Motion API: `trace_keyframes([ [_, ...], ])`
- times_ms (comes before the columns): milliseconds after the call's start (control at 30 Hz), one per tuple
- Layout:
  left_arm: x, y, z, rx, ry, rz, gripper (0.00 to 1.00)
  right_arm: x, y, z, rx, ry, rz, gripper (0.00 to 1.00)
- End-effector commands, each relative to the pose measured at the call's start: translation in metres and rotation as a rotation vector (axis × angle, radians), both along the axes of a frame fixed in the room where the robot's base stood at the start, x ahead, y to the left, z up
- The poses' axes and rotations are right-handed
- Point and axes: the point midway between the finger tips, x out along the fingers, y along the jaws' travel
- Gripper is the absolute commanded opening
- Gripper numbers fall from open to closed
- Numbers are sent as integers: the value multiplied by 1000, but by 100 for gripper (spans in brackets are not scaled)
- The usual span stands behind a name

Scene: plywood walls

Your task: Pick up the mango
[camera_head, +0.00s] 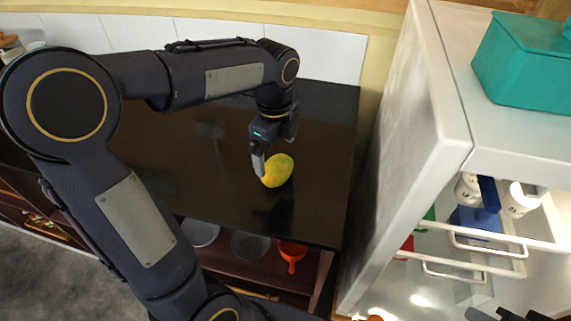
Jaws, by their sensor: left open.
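The mango (279,171) is yellow-green and lies on the dark glossy countertop (225,200), near its right side. My left arm reaches in from the left and bends down over the counter. My left gripper (259,166) is open, with its fingers pointing down at the mango's upper left edge. A finger overlaps the mango's left side in this view; I cannot tell whether it touches. Dark parts at the bottom right edge may belong to my right arm, but its gripper cannot be made out.
A white open fridge or cabinet (420,130) stands right of the counter, with jars and a blue item inside. A teal box (525,62) sits on top. Shelves below the counter hold an orange-red pan (292,254). White tiles back the counter, which is otherwise clear around the mango.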

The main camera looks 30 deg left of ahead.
Motion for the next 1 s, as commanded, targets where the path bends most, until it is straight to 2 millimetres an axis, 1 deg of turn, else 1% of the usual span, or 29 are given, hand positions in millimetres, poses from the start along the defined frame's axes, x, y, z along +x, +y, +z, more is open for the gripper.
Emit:
trace_keyframes([
  [33,-1,0,-7,0,4,1,100,0,0,-1,0,0,0,17],
  [167,0,0,-22,-1,3,2,100,0,0,0,0,0,0,17],
  [400,2,0,-57,-2,3,4,100,0,0,0,0,0,0,17],
  [533,2,0,-64,-2,0,4,100,0,0,0,0,0,0,17],
  [733,3,0,-64,-2,-1,4,100,0,0,0,0,0,0,17],
  [767,3,0,-64,-2,-1,4,97,0,0,0,0,0,0,17],
  [1000,3,0,-64,-2,-1,5,66,0,0,0,0,0,0,17],
])
